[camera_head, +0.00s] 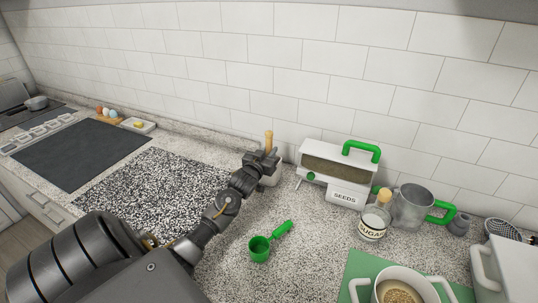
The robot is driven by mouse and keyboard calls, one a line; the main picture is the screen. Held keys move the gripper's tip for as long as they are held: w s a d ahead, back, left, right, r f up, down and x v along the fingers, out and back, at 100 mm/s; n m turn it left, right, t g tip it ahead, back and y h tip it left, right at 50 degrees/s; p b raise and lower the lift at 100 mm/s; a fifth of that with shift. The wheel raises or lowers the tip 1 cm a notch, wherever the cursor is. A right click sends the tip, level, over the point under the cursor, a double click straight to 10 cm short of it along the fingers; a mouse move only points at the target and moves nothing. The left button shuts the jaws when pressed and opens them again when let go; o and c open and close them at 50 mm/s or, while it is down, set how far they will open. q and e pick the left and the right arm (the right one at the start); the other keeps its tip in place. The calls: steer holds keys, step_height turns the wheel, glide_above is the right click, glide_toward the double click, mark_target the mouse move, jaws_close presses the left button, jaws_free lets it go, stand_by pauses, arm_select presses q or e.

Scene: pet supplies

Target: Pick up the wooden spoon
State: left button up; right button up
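The wooden spoon (269,139) stands upright near the back wall, left of the seed dispenser. Only a short light-brown upper part of it shows above my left gripper (263,158). The dark fingers are right at the spoon and overlap it in this view. Whether they are closed on it or only around it is too small to tell. A pale container (274,178) shows partly behind the gripper, below the spoon; the spoon's lower part is hidden. My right gripper is not in view.
A white seed dispenser (327,181) with a green handle stands right of the gripper. A green scoop (259,248) lies on the speckled counter in front. A sugar jar (373,224), a metal mug (411,207) and a white pot (428,286) are further right.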

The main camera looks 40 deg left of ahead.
mark_target(269, 131)
arm_select(q)
jaws_close()
steer(key=shift+r, duration=0.1)
step_height(269, 131, up, 10)
steer(key=shift+f+b, duration=0.1)
steer(key=shift+b, duration=0.9)
steer(key=shift+s+f, duration=0.1)
